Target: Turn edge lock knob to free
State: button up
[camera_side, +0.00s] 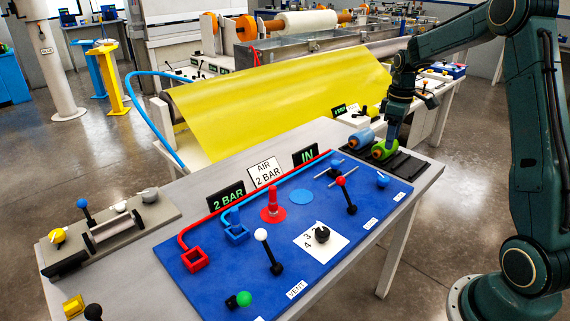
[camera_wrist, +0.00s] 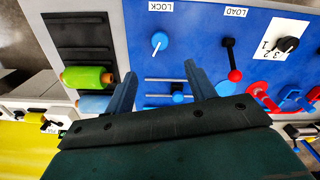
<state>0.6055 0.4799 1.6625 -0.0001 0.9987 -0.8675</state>
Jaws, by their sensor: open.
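The lock knob is a small blue knob (camera_wrist: 159,41) beside the white LOCK label (camera_wrist: 160,6) in the wrist view. In the side view the blue knob (camera_side: 383,180) sits near the right end of the blue panel. My gripper (camera_wrist: 160,72) is open and empty. Its two fingers frame the panel area, and the knob appears just beyond the fingertips, not between them. In the side view my gripper (camera_side: 390,138) hangs near the green roll, behind the knob and apart from it. I cannot tell which position the knob is in.
A green roll (camera_wrist: 88,77) and a blue roll (camera_side: 362,137) lie close to my gripper on a dark rack. A red-knobbed lever (camera_wrist: 234,75) beside the LOAD label and a black numbered dial (camera_side: 322,235) stand on the panel. Yellow sheet (camera_side: 280,95) stretches behind.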

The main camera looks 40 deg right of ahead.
aim_at(384, 178)
jog(key=shift+f, duration=0.15)
jog(key=shift+f, duration=6.8)
jog(key=c, duration=1)
